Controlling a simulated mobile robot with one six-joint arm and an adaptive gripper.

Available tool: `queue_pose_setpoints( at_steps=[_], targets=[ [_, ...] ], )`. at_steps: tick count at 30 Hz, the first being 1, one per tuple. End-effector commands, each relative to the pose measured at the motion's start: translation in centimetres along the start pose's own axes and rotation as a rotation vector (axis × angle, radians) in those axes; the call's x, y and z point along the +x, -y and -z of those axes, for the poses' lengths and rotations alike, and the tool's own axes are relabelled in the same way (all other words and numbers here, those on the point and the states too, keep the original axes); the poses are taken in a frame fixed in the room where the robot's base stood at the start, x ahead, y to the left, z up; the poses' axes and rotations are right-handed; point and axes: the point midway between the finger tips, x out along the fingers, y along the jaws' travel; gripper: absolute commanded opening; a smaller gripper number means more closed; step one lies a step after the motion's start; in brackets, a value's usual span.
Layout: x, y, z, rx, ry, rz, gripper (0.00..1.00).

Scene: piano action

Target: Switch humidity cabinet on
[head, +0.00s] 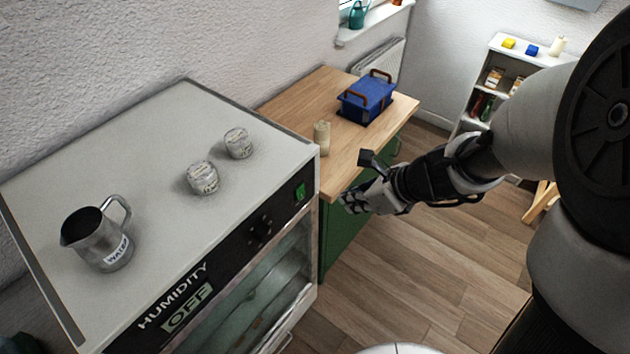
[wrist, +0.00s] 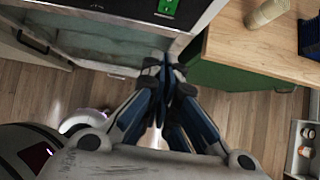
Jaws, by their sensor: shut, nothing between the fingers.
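The humidity cabinet (head: 130,145) is a grey-topped box at the left of the head view, with a black front panel marked HUMIDITY and a sign (head: 188,307) that reads OFF. A green switch (head: 300,192) sits at the right end of the panel, beside dark knobs (head: 260,228). The green switch also shows at the top of the wrist view (wrist: 167,7). My gripper (head: 350,203) is shut and empty, to the right of the cabinet front and apart from the switch. In the wrist view its fingertips (wrist: 162,65) meet below the switch.
A white shelf (head: 490,85) stands behind. The floor in front is clear.

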Motion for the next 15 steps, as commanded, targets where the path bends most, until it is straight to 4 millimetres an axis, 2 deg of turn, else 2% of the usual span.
queue_pose_setpoints(
  at_steps=[4, 8, 15],
  targets=[
    [0.2, -0.1, 0.0, -0.002, 0.000, -0.001, 0.00],
    [1.5, -0.1, 0.1, -0.005, -0.001, -0.004, 0.00],
    [6.5, -0.2, 0.3, -0.006, -0.001, -0.005, 0.00]
  ],
)
